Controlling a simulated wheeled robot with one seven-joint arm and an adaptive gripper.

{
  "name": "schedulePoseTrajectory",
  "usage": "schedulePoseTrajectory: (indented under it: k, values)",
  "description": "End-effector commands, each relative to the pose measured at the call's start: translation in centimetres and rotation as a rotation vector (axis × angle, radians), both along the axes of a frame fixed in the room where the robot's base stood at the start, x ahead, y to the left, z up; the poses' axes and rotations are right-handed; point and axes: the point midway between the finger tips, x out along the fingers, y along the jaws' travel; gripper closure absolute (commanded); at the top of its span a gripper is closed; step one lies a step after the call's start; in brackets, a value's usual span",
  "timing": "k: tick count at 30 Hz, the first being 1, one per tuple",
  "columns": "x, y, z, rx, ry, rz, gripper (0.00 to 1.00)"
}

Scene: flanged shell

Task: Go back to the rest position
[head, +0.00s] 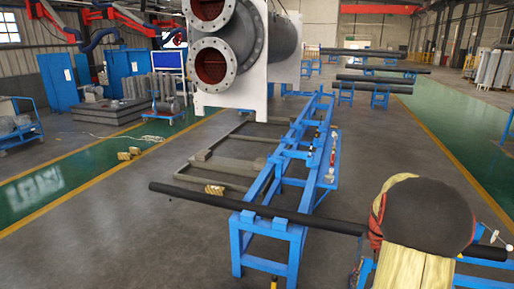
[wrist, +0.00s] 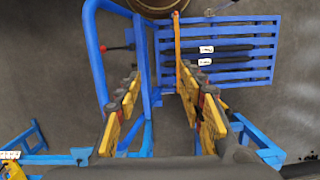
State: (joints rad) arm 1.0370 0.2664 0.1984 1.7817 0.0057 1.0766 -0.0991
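My gripper (wrist: 158,78) shows in the wrist view as two yellow and dark jointed fingers. They stand well apart with no object held between them. Beyond them are a blue slatted rack (wrist: 262,41) and the grey floor. In the head view I cannot clearly make out the gripper. The flanged shell (head: 284,42), a grey cylinder with pale bolted flanges and red inner faces, stands at the upper middle, well away from that shape.
A long black bar (head: 262,209) lies across a blue stand (head: 259,228) in front. A long blue frame (head: 286,157) runs back towards the shell. Small wooden blocks (head: 129,154) lie on the floor at left. Open floor (head: 111,239) shows at lower left.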

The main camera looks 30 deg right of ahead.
Motion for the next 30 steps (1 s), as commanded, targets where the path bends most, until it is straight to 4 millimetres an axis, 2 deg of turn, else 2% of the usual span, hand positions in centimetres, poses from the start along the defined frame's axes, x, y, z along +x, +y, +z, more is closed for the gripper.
schedulePoseTrajectory:
  k: [1, 6, 13, 20, 24, 30]
  values:
    - [1.0, 2.1, 0.7, -0.025, -0.012, 0.03, 0.61]
    - [3.4, 8.5, 3.0, -0.097, -0.059, 0.12, 0.61]
    - [4.9, 17.5, 5.0, -0.182, -0.143, 0.261, 0.61]
    - [4.4, 26.0, 6.0, -0.251, -0.249, 0.424, 0.61]
    - [3.5, 30.7, 6.2, -0.282, -0.323, 0.537, 0.61]
    - [1.7, 36.8, 6.5, -0.318, -0.446, 0.707, 0.61]
